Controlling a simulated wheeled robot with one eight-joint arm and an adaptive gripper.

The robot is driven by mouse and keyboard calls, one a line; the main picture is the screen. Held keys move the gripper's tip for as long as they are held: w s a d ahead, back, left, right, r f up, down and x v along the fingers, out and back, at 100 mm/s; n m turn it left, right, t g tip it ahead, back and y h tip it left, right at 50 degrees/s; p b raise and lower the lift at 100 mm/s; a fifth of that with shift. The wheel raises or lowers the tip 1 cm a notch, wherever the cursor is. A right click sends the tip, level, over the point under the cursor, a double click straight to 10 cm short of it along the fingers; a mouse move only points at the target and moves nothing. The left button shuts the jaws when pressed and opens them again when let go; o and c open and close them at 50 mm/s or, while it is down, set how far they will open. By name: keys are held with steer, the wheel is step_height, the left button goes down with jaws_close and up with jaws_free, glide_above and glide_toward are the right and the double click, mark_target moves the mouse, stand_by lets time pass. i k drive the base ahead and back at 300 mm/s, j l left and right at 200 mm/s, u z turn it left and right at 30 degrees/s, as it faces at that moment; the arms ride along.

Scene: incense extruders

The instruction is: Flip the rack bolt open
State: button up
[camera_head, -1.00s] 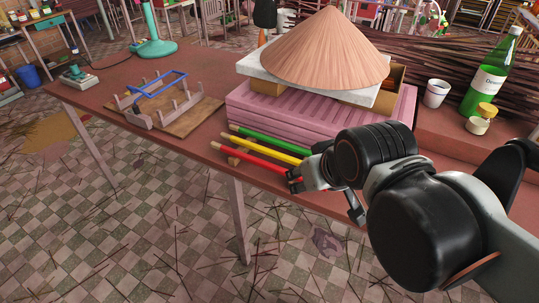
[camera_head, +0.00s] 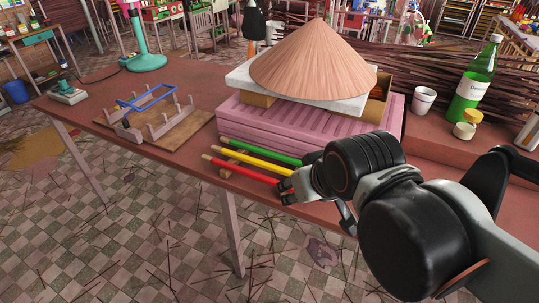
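A wooden rack (camera_head: 165,128) with several upright pegs sits on a brown board on the table at the left. A blue bar frame (camera_head: 146,97) lies across its top; I cannot tell whether this is the bolt, and no separate bolt can be made out at this size. My gripper (camera_head: 316,204) is far to the right of the rack, by the table's front edge, beside the ends of the colored sticks. Its two fingers look spread apart, with nothing seen between them. My wrist hides part of it.
Red, yellow and green sticks (camera_head: 257,161) lie between rack and gripper. Pink slatted trays (camera_head: 262,122) under a conical hat (camera_head: 314,68) stand behind them. A green lamp base (camera_head: 147,62) and small device (camera_head: 68,94) are near the rack. A cup (camera_head: 423,100) and bottle (camera_head: 474,80) stand right.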

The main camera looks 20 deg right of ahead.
mark_target(125, 125)
steer(key=i+j+z, duration=0.1)
steer(key=i+j, duration=0.3)
steer(key=i, duration=0.15)
steer(key=i+j, duration=0.5)
steer(key=k+z, duration=0.15)
steer(key=z, duration=0.15)
steer(key=i+u, duration=0.25)
